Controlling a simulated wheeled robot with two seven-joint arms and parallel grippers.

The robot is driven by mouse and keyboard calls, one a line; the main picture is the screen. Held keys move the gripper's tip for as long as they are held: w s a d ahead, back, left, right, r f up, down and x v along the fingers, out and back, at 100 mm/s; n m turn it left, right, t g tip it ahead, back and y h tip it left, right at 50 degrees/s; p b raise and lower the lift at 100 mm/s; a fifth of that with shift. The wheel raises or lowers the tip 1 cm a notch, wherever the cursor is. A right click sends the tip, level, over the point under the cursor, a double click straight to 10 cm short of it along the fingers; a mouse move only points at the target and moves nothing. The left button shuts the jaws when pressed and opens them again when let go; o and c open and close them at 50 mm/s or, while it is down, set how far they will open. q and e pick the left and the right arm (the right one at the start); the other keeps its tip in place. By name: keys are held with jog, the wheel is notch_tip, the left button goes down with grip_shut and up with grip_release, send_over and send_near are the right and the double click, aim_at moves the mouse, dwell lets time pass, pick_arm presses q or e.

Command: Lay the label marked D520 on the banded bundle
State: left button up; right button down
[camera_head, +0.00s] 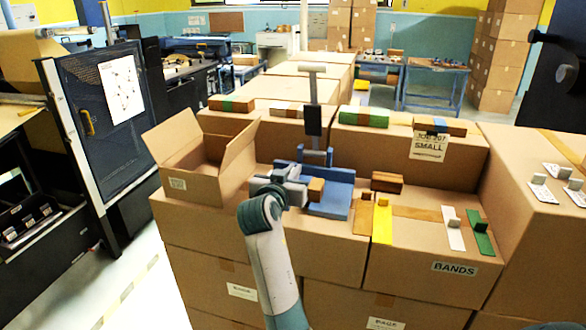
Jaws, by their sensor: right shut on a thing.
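My right gripper (305,188) reaches up from the bottom centre to the blue stand (338,203) on the middle carton. It appears shut on a small brown block (316,190) at its tip; the gripper hides part of this contact. White labels (572,191) with small grey tabs lie on the right carton; their marks are too small to read, so I cannot pick out D520. Banded bundles lie on the cartons: one dark brown (387,182) right of the stand, others along the back. Which one the task names is unclear. My left gripper is not in view.
An open empty carton (203,166) stands left of the stand. Yellow (382,222), white (455,236) and green (480,240) bands lie on the BANDS carton. Back bundles carry green (363,117) and blue (440,126) bands. A dark panel (105,110) stands at left.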

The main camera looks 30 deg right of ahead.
jog(key=shift+f, duration=0.2)
jog(key=c, duration=1.9)
grip_release()
jog(key=shift+c, duration=0.2)
jog(key=shift+r, duration=0.1)
